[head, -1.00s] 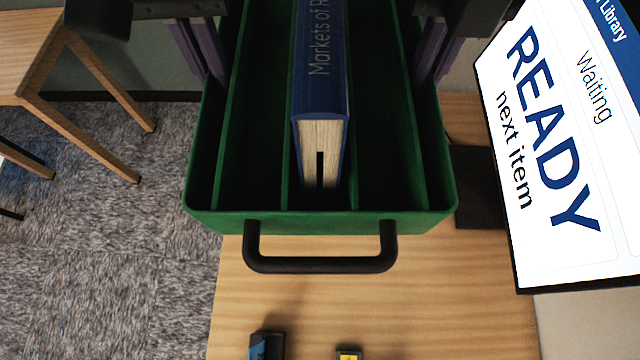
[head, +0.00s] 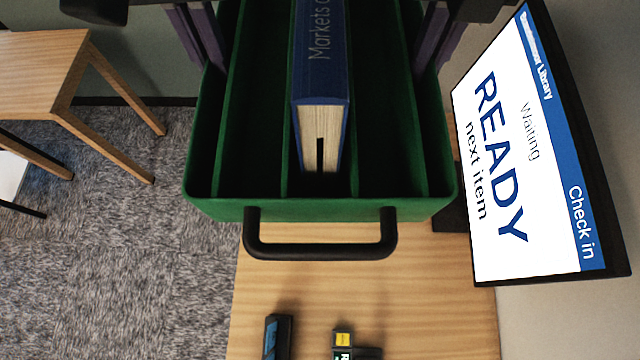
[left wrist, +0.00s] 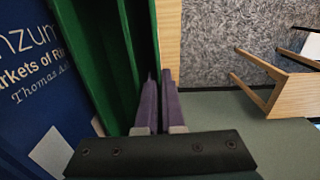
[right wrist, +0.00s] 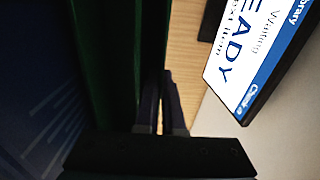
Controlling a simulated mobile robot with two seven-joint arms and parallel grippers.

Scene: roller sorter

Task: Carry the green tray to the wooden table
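The green tray (head: 320,209), with dividers and a black front handle (head: 320,248), is held between my two grippers. A thick blue book (head: 320,90) stands in its middle compartment. My left gripper (head: 205,60) is shut on the tray's left wall; in the left wrist view its fingers (left wrist: 158,90) straddle the rim. My right gripper (head: 432,55) is shut on the right wall, its fingers (right wrist: 158,90) straddling that rim in the right wrist view. A wooden table (head: 45,75) with slanted legs stands at the far left, apart from the tray.
A wooden desk (head: 370,285) lies below the tray, with a dark blue item (head: 277,337) and a small yellow-labelled item (head: 343,340) on it. A monitor (head: 520,150) stands close on the right. Grey carpet (head: 125,260) is open at left.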

